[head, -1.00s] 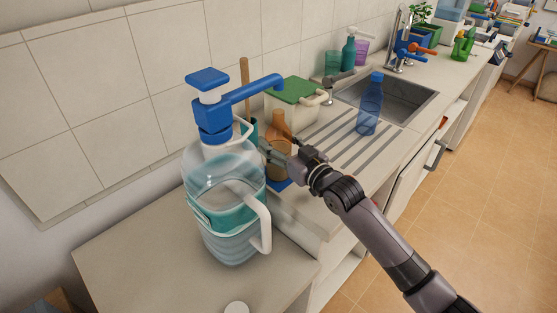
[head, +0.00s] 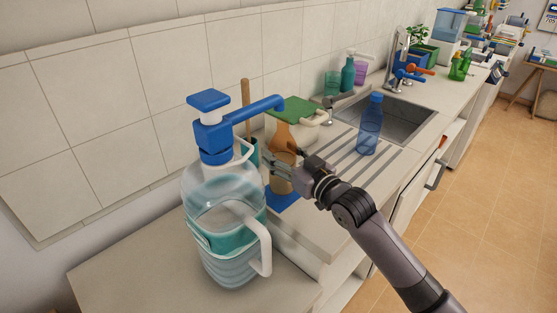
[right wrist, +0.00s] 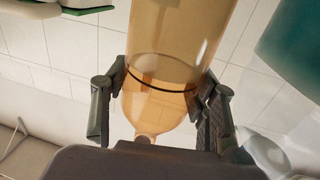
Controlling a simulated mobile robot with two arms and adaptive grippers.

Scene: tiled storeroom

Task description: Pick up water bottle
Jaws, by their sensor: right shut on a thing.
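In the right wrist view the amber bottle (right wrist: 170,60) sits between both finger pads, neck toward the palm side of the picture. The bottle appears raised a little over a blue mat (head: 283,203). A translucent blue bottle (head: 369,132) stands apart on the ribbed drainboard. My left gripper is not in view.
A large water jug (head: 225,240) with a blue pump stands at the near left. A green-lidded box (head: 289,112) is behind the amber bottle. A sink (head: 400,120) lies beyond the drainboard (head: 350,160). Open floor lies at the right.

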